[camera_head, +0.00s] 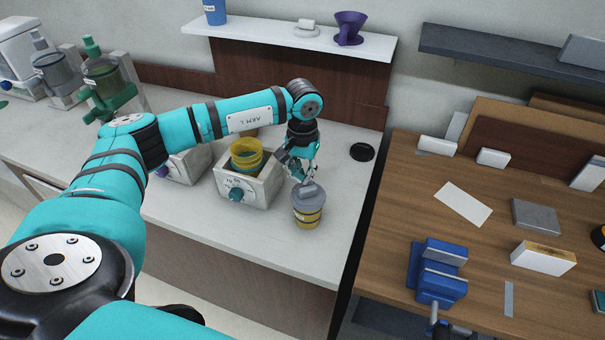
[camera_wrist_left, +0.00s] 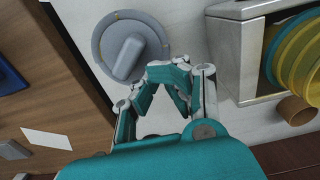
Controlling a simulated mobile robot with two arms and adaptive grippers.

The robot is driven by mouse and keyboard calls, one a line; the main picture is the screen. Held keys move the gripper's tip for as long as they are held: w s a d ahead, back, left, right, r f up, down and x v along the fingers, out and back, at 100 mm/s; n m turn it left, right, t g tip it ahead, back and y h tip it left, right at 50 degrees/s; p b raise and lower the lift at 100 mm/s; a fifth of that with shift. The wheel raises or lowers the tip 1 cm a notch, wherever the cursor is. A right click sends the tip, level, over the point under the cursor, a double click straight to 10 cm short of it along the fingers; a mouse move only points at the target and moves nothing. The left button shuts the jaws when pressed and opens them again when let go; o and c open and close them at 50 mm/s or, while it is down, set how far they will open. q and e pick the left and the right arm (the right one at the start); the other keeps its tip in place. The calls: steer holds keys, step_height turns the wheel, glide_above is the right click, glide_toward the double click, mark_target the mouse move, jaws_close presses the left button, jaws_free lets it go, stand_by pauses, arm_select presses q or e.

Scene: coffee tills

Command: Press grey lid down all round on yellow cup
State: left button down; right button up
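The yellow cup (camera_head: 308,216) with grey bands stands upright on the pale counter. The round grey lid (camera_head: 309,193) sits on top of it. In the left wrist view the lid (camera_wrist_left: 113,38) has a raised bar across it and small yellow marks at its rim; I cannot tell whether the rim is seated all round. My left gripper (camera_head: 306,178) is just behind and above the lid. In the left wrist view its fingertips (camera_wrist_left: 168,68) are together beside the lid's edge, with nothing between them. I cannot tell whether they touch the lid. My right gripper is not in view.
A grey box with a dial (camera_head: 260,190) holds stacked yellow cups (camera_head: 245,152) left of the cup. A black disc (camera_head: 362,152) lies behind right. A wooden bench (camera_head: 400,220) with a blue vise (camera_head: 440,272) stands to the right. The counter in front of the cup is clear.

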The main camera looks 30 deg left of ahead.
arm_select(q)
steer(key=shift+f+b, duration=0.55)
steer(key=shift+f, duration=0.15)
steer(key=shift+r, duration=0.15)
steer(key=shift+r, duration=0.25)
steer(key=shift+r+p, duration=1.65)
steer(key=shift+r, duration=1.05)
